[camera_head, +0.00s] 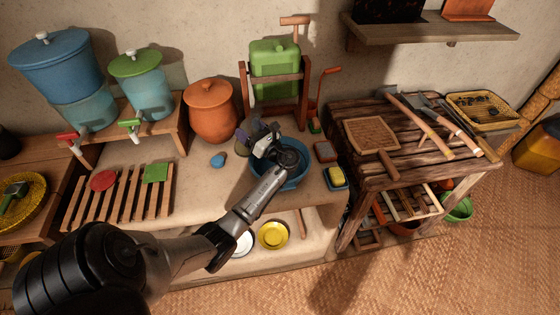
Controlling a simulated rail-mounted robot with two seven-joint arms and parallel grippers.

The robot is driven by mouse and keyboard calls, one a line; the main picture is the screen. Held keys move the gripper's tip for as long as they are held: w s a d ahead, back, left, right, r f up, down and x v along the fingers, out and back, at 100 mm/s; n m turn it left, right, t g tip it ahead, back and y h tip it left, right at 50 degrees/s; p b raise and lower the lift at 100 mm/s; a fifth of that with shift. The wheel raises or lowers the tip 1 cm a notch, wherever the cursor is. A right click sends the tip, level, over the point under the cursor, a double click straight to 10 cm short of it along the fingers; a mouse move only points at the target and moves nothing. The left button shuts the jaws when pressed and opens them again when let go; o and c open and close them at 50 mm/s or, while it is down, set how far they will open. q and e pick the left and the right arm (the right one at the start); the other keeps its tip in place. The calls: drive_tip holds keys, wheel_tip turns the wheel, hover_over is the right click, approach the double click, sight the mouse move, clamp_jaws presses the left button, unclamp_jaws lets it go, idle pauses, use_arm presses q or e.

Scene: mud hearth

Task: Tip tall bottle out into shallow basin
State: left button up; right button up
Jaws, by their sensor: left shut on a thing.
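The shallow basin (297,181) is blue and round and sits on the earthen counter, in the middle of the head view. My left arm reaches in from the lower left and crosses in front of it. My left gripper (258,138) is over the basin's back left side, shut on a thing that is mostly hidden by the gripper. A small greyish-purple part (241,148) shows at the gripper's left; it looks like part of the tall bottle, tilted, but its outline is unclear. The basin's inside is largely covered by my wrist. My right gripper is not in view.
A clay pot (210,112) stands left of the gripper, and a green jerrycan (275,70) in a wooden frame stands behind. A yellow sponge (336,175) lies on a blue dish at the right. A slatted rack (118,195) lies at the left. A blue lump (217,160) lies on the counter.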

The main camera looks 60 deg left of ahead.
sight(247, 119)
use_arm(q)
drive_tip(key=shift+w+m+y+b, duration=0.15)
drive_tip(key=shift+m+y+b, duration=0.65)
drive_tip(key=shift+m+b, duration=0.15)
drive_tip(key=shift+w+d+r+m+t+y+b, duration=0.1)
drive_tip(key=shift+r+m+t+y+b, duration=0.2)
drive_tip(key=shift+r+m+t+y, duration=0.45)
drive_tip(key=shift+s+r+m+t+y, duration=0.2)
drive_tip(key=shift+m+t+y, duration=0.05)
drive_tip(key=shift+m+y, duration=0.7)
drive_tip(key=r+m, duration=0.1)
drive_tip(key=r+m+t+y+p, duration=0.1)
drive_tip(key=r+m+t+p, duration=0.1)
drive_tip(key=shift+s+a, duration=0.35)
drive_tip(key=shift+a+m+t+y, duration=0.1)
drive_tip(key=shift+m+t+y, duration=0.4)
drive_tip(key=shift+t, duration=0.2)
drive_tip(key=shift+s+r+m+t+y, duration=0.3)
drive_tip(key=shift+r+m+t, duration=0.1)
drive_tip(key=shift+m+t, duration=0.55)
drive_tip(key=shift+a+f+m+t, duration=0.1)
drive_tip(key=shift+m+t, duration=0.55)
drive_tip(key=shift+m, duration=0.05)
drive_tip(key=shift+m+t, duration=0.3)
